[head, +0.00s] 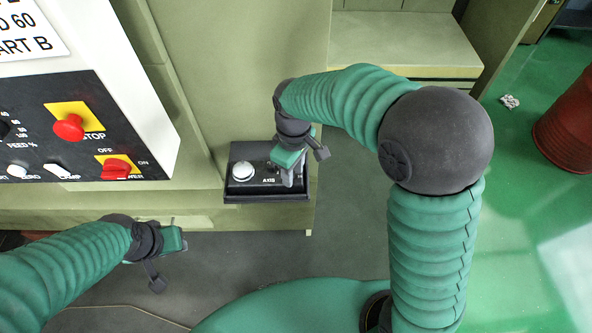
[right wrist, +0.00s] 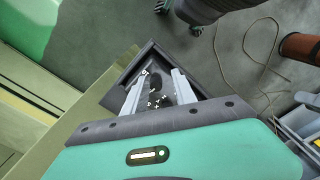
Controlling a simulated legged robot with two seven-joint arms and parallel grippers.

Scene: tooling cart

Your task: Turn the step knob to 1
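A small black control box (head: 235,192) stands on the green-grey machine ledge in the middle of the head view. It carries a white round button (head: 243,171) and a label that seems to read AXIS. My right gripper (head: 288,177) is over the right part of this box and hides what lies beneath it. In the right wrist view, its two pale fingers (right wrist: 156,97) are spread apart over the box, with a dark knob (right wrist: 155,82) and white marks between them. Contact with the knob cannot be made out. My left gripper (head: 178,240) hangs low at the left, away from the box.
A white machine panel at the left has a red stop button (head: 69,127) and a red power switch (head: 116,168). A red drum (head: 572,125) stands at the far right on the green floor. A cable (right wrist: 258,45) lies on the grey floor.

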